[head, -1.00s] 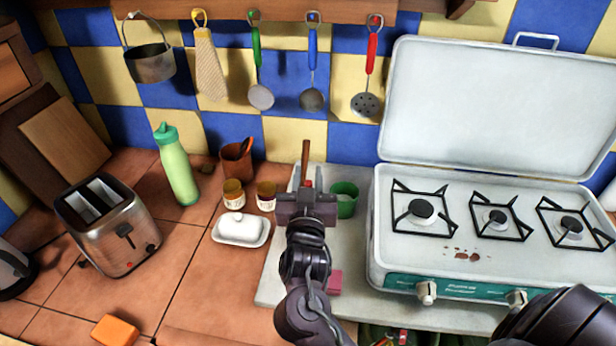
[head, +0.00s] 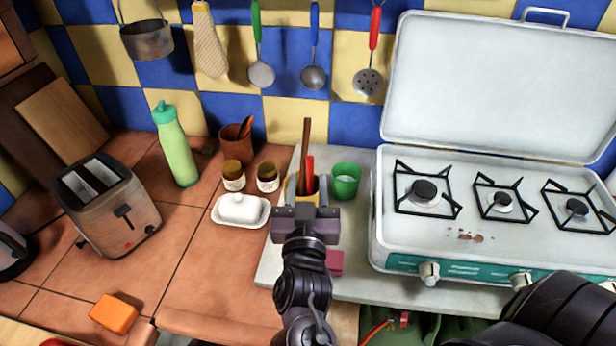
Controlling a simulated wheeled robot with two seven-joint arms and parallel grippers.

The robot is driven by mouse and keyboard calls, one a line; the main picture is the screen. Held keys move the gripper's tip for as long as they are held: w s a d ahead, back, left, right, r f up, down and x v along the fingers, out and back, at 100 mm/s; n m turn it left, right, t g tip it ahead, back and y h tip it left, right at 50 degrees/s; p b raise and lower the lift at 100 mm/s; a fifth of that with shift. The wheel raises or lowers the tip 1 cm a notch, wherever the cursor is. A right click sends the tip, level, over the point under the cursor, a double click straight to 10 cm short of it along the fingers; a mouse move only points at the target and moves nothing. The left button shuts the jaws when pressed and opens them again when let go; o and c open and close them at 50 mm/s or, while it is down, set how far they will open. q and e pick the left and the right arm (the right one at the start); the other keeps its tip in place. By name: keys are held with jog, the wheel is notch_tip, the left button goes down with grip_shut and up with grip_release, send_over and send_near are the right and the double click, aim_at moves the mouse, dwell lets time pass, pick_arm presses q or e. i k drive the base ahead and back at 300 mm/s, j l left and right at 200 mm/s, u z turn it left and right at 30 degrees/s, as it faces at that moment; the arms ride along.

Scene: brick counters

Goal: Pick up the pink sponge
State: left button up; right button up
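The pink sponge (head: 336,262) lies on the pale grey slab (head: 350,283) left of the stove. Part of it is hidden behind my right gripper and wrist. My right gripper (head: 306,210) is in front of the yellow utensil holder in the picture, up and to the left of the sponge. It points away from the camera, and its fingers do not show clearly enough to tell whether they are open. I see nothing held in it. My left gripper is not in view.
A yellow holder (head: 314,197) with utensils and a green cup (head: 345,180) stand behind the gripper. The stove (head: 480,240) is to the right. A butter dish (head: 240,210) and jars stand left. An orange block (head: 114,313) lies front left; tiles between are clear.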

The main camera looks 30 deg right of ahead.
aim_at(335, 259)
jog(key=k+j, duration=0.75)
jog(key=k, duration=0.1)
